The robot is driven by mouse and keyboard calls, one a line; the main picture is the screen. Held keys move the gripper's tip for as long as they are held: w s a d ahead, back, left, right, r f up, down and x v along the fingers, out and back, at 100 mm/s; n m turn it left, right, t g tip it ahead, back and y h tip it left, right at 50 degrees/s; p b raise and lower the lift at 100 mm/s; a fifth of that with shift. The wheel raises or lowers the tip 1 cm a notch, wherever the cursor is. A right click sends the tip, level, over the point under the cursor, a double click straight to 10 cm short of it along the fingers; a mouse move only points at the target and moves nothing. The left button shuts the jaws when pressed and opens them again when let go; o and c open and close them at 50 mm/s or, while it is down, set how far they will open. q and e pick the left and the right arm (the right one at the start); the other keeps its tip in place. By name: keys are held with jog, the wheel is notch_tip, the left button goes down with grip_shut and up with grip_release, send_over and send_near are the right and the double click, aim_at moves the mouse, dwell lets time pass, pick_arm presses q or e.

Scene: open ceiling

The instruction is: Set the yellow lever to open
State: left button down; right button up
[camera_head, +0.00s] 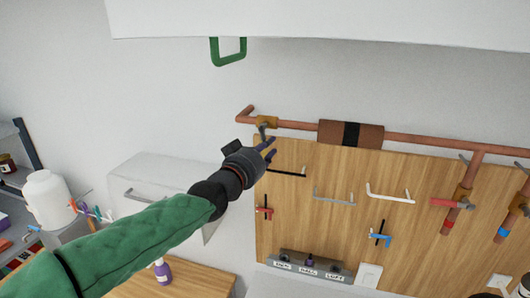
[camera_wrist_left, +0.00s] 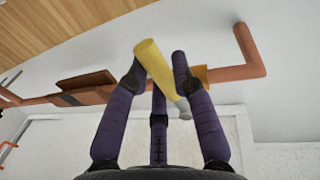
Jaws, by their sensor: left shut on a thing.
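The yellow lever (camera_wrist_left: 152,62) shows in the left wrist view between the purple fingers of my left gripper (camera_wrist_left: 160,72). The gripper is shut on it, with the lever's free end sticking out past the fingers. Its other end runs toward a brass-coloured valve body on the copper pipe (camera_wrist_left: 240,72). In the head view my left gripper (camera_head: 268,150) is just below the valve (camera_head: 266,121), near the pipe's left end. The lever is mostly hidden there by the gripper. My right gripper is not in view.
The wooden board (camera_head: 330,225) below the pipe carries several hooks and small valves. A brown pipe wrap (camera_head: 350,133) is right of the valve. A labelled switch box (camera_head: 309,266) sits at the board's bottom. A green handle (camera_head: 229,52) hangs above. A white jar (camera_head: 47,196) stands at left.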

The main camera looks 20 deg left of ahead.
aim_at(288, 127)
pick_arm(q)
jog(key=d+r+n+b, duration=0.1)
jog(key=n, duration=0.4)
jog(key=d+r+n+t+y+b, duration=0.1)
jog(key=d+n, duration=0.1)
jog(key=n, duration=0.3)
jog(key=d+r+n+t+y+b, duration=0.1)
jog(key=r+n+b, duration=0.1)
jog(key=n, duration=0.3)
jog(key=shift+d+r+n, duration=0.1)
jog(key=shift+d+n, duration=0.05)
jog(key=shift+n, duration=0.15)
jog(key=shift+r+n+y, duration=0.3)
jog(key=shift+n, duration=0.55)
jog(key=shift+r+n+y, duration=0.3)
jog(key=shift+n, duration=0.55)
jog(key=shift+r, duration=0.1)
jog(key=c, duration=1)
grip_release()
jog(key=shift+s, duration=0.1)
jog(key=s, duration=0.4)
jog(key=s+f, duration=0.1)
jog(key=s, duration=0.2)
jog(key=s+f, duration=0.1)
jog(key=s, duration=0.3)
jog(key=shift+s+a+f, duration=0.2)
jog(key=shift+s+a, duration=0.05)
jog(key=shift+s, duration=0.1)
